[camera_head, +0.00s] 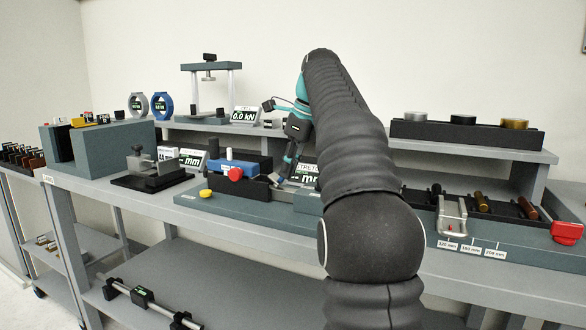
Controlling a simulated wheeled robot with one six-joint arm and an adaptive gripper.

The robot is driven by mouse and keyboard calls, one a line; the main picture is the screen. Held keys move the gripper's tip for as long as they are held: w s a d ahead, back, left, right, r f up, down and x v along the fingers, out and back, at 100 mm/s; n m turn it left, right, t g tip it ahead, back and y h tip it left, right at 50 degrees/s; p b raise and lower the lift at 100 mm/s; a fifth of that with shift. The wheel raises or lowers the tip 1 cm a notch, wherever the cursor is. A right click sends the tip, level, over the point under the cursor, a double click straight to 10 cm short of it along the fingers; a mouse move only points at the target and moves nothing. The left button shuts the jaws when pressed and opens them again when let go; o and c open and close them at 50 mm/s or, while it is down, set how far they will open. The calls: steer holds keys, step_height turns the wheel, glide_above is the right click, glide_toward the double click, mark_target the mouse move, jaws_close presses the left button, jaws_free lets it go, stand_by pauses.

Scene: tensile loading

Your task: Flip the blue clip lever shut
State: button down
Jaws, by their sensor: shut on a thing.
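A blue block (229,167) with a red round knob (235,174) and a white pin on top sits on a black base on the grey-green bench fixture. I cannot make out a separate blue clip lever; it may be hidden or too small. My gripper (287,172), with dark and teal links, points down just right of the blue block, over the fixture's right part. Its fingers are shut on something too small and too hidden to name. My dark arm covers the area to the right.
A small vise-like holder (150,168) stands left on a black plate. Display cards (182,156) stand behind. A yellow knob (206,193) is at the fixture's front. A black tray (500,208) of rods and a red block (566,232) lie right. A raised shelf runs behind.

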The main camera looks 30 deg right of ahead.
steer(key=shift+w+a+r+g+h, duration=0.1)
steer(key=shift+w+a+g+h, duration=0.3)
steer(key=shift+g+h, duration=0.3)
stand_by(0.3)
steer(key=c, duration=1.2)
jaws_free()
steer(key=shift+s+d, duration=0.1)
